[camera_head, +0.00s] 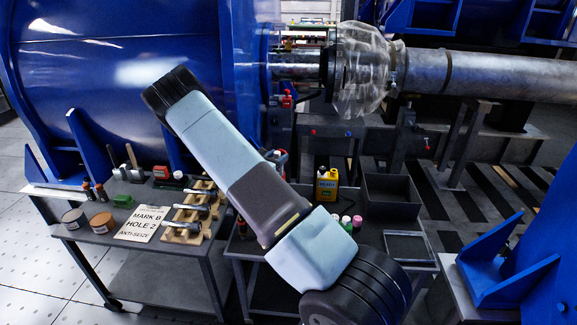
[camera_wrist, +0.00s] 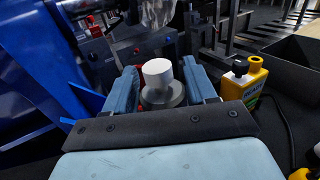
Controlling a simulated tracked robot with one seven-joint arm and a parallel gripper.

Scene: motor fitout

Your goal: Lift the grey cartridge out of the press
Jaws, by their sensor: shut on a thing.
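In the wrist view, my gripper (camera_wrist: 163,84) has its two blue-grey fingers either side of a round grey body with a pale cylindrical top, which I take to be the grey cartridge (camera_wrist: 172,97). The fingers are shut on it. Its lower part is hidden by the fingers and the dark gripper plate, so I cannot tell whether it still sits in the press. No press can be clearly made out. In the head view my arm hides the gripper and cartridge.
A yellow unit (camera_head: 327,184) marked READY stands on the right cart, beside an open dark bin (camera_head: 391,192); in the wrist view it is right of the gripper. The left cart holds a sign (camera_head: 142,224), tins and tools. A big blue housing (camera_head: 130,75) rises behind.

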